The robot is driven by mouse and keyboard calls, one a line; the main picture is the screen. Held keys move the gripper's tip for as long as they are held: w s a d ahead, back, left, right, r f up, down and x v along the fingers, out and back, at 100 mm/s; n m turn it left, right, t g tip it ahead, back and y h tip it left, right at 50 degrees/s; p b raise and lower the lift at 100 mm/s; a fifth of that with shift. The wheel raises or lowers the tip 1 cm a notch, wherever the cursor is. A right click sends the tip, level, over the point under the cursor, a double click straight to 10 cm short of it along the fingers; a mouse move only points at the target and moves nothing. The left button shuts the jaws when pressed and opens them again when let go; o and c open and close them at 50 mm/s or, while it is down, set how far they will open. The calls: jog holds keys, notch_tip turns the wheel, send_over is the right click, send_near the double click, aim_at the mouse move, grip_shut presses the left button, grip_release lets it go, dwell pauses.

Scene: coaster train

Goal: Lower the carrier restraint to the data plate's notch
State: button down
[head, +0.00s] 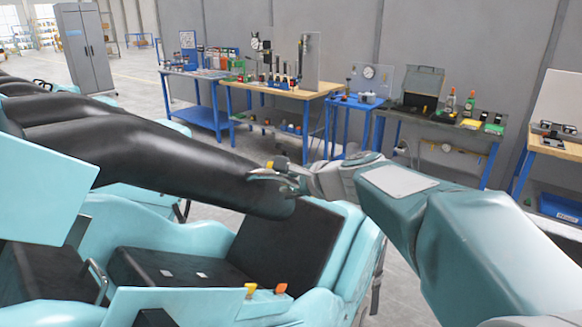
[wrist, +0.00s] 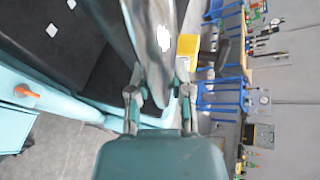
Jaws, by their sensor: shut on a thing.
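The carrier restraint (head: 150,150) is a long black padded bar, raised and slanting from upper left down to my gripper. Its end is above the black seat (head: 290,235) of the teal carrier (head: 345,245), with a gap below. My gripper (head: 285,182) is shut on this end. In the wrist view, the fingers of my gripper (wrist: 160,95) lie on either side of the restraint (wrist: 152,40), which looks grey and shiny there. A small yellow part (wrist: 187,45) shows beside it. I cannot make out the data plate or its notch.
Orange (head: 280,289) and yellow (head: 250,291) knobs stand on the carrier's near edge. A teal panel (head: 40,190) rises at the left. Workbenches with tools (head: 285,90) line the grey wall. A grey cabinet (head: 85,50) stands at the back left. Open floor lies before the benches.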

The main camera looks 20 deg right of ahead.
jog(key=shift+f, duration=0.3)
jog(key=c, duration=0.5)
grip_release()
jog(key=shift+d, duration=0.1)
jog(key=shift+c, duration=0.2)
jog(key=shift+r, duration=0.1)
jog(key=shift+s+d+r, duration=0.15)
jog(key=shift+s+r, duration=0.05)
jog(key=v, duration=1.1)
jog(key=shift+s, duration=0.2)
